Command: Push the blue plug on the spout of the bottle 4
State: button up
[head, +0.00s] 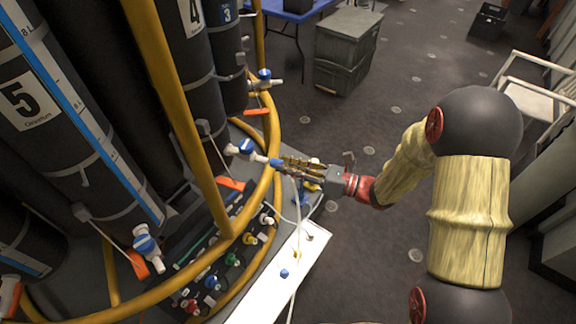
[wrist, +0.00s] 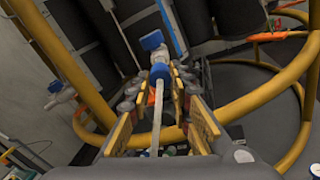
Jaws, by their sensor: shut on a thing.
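Bottle 4 (head: 193,15) is a tall dark cylinder at the top of the head view. Its white spout (head: 260,157) with a blue valve handle (head: 245,146) points right, towards my gripper. My gripper (head: 284,162) is shut on the blue plug (head: 276,162), with a pale cord or tube trailing from it. In the wrist view, the plug (wrist: 160,73) lies between the fingertips (wrist: 158,86), in line with the spout (wrist: 160,57) under the blue handle (wrist: 152,40). Plug and spout look end to end; I cannot tell how far the plug is on.
Yellow rails (head: 272,100) curve close around the spout and gripper. Bottle 5 (head: 28,100) stands at the left with its own valve (head: 146,241). A white board (head: 262,290) and several coloured plugs lie below. Open floor (head: 370,110) is to the right.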

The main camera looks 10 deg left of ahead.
jog(key=shift+w+a, duration=0.1)
jog(key=shift+a, duration=0.4)
dwell(0.3)
jog(key=o, duration=0.9)
jog(key=shift+c, duration=0.2)
jog(key=shift+o, duration=0.4)
jog(key=s+d, duration=0.1)
jog(key=d, duration=1.1)
jog(key=shift+s, duration=0.3)
